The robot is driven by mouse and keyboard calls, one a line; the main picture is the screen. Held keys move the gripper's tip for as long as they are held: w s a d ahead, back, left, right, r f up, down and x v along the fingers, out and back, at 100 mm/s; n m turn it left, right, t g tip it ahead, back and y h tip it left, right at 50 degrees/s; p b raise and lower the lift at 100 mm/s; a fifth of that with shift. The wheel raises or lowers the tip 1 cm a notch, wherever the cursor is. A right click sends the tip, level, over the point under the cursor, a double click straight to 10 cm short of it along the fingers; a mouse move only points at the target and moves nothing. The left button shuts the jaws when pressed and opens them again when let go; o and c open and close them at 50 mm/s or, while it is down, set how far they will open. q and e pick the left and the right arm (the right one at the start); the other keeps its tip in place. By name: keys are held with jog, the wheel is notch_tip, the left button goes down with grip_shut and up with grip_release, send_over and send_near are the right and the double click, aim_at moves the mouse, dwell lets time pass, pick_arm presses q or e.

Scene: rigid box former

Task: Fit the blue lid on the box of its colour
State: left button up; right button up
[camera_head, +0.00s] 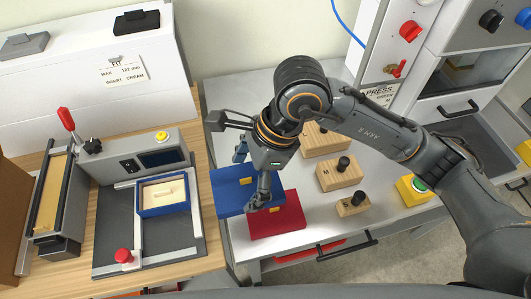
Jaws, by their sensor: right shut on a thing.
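The blue lid (228,198), a flat slab with a small yellow grip, is at the left part of the grey table. My right gripper (258,203) reaches down at its right side and is shut on it; the fingers hide part of the lid. The blue box (145,209) sits in the fixture to the left, open at the top, with a cream insert inside. My left gripper is not in view.
A red lid (290,223) with a yellow grip lies close beside the blue lid. Wooden blocks with black knobs (341,177) stand right of it. The fixture (188,240) has a red knob (123,256) at front. A yellow button box (411,191) is further right.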

jog(key=shift+w, duration=0.4)
jog(key=w+f+p, duration=0.1)
jog(key=w+f, duration=0.2)
jog(key=w, duration=0.1)
jog(key=w+d+f+p, duration=0.1)
jog(key=w+f+p, duration=0.1)
jog(key=w, duration=0.2)
jog(key=w+f+p, duration=0.2)
jog(key=w+f, duration=0.1)
jog(key=w, duration=0.1)
jog(key=shift+d+f, duration=0.3)
jog(key=shift+d, duration=0.05)
jog(key=shift+w+d+f, duration=0.1)
jog(key=shift+w+f, duration=0.2)
jog(key=shift+f, duration=0.15)
notch_tip(320, 180, down, 3)
jog(key=shift+w+f+p, duration=0.1)
jog(key=shift+p, duration=0.35)
